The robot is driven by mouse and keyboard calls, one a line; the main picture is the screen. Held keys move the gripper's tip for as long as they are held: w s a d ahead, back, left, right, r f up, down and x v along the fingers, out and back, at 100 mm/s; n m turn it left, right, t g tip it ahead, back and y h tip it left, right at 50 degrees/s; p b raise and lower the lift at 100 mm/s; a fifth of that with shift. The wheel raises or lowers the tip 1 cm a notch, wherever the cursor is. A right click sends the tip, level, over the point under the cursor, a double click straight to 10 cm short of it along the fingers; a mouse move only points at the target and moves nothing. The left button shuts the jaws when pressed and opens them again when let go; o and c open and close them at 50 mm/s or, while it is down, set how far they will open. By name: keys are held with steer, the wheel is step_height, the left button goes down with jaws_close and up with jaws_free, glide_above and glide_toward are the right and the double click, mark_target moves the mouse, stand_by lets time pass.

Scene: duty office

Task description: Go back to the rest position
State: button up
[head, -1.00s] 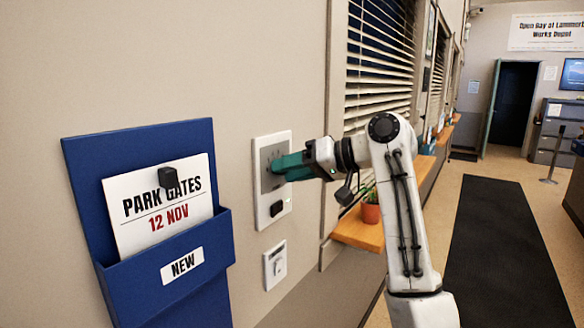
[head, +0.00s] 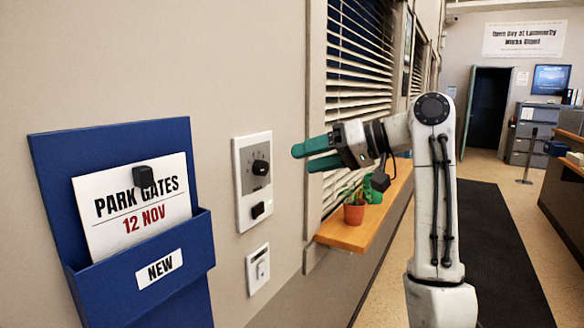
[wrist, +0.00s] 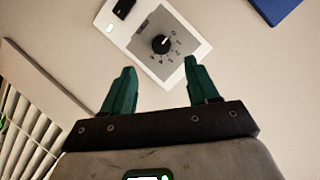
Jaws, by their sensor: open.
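My gripper (head: 308,156) is open and empty, its green fingers pointing left toward the wall in the head view. It is apart from the wall panel (head: 240,203), a white plate with a grey face, a black dial knob (head: 261,168) and a black switch (head: 258,209) below. In the wrist view the open gripper (wrist: 154,85) has the knob (wrist: 161,44) beyond and between its fingertips, with a gap. Marks ring part of the knob; I cannot read them.
A blue wall holder (head: 190,265) with a card reading "PARK GATES 12 NOV" hangs at left. A small white switch plate (head: 258,270) sits below the panel. A wooden sill (head: 345,236) with a potted plant (head: 354,214) lies under the blinds. A dark mat (head: 500,250) covers the floor at right.

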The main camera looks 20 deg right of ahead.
steer(key=shift+v, duration=0.85)
steer(key=s+a+f+m+g+h, duration=0.1)
steer(key=s+f+h, duration=0.15)
steer(key=f, duration=1.25)
steer(key=s+a+f+m+g+h, duration=0.1)
steer(key=s+f+m+h, duration=0.15)
steer(key=f, duration=1.25)
steer(key=s+f+g+h, duration=0.2)
steer(key=s+f+g, duration=0.1)
steer(key=s+f, duration=1.1)
steer(key=s+d+f+g+h, duration=0.1)
steer(key=s+f, duration=0.4)
steer(key=s, duration=0.6)
steer(key=s+f+n+g+h, duration=0.1)
steer(key=s+f, duration=0.4)
steer(key=s, duration=0.7)
steer(key=shift+s+d+f+g+h, duration=0.2)
steer(key=shift+s+d+g+h, duration=0.15)
steer(key=shift+g+h, duration=0.5)
steer(key=shift+n, duration=0.25)
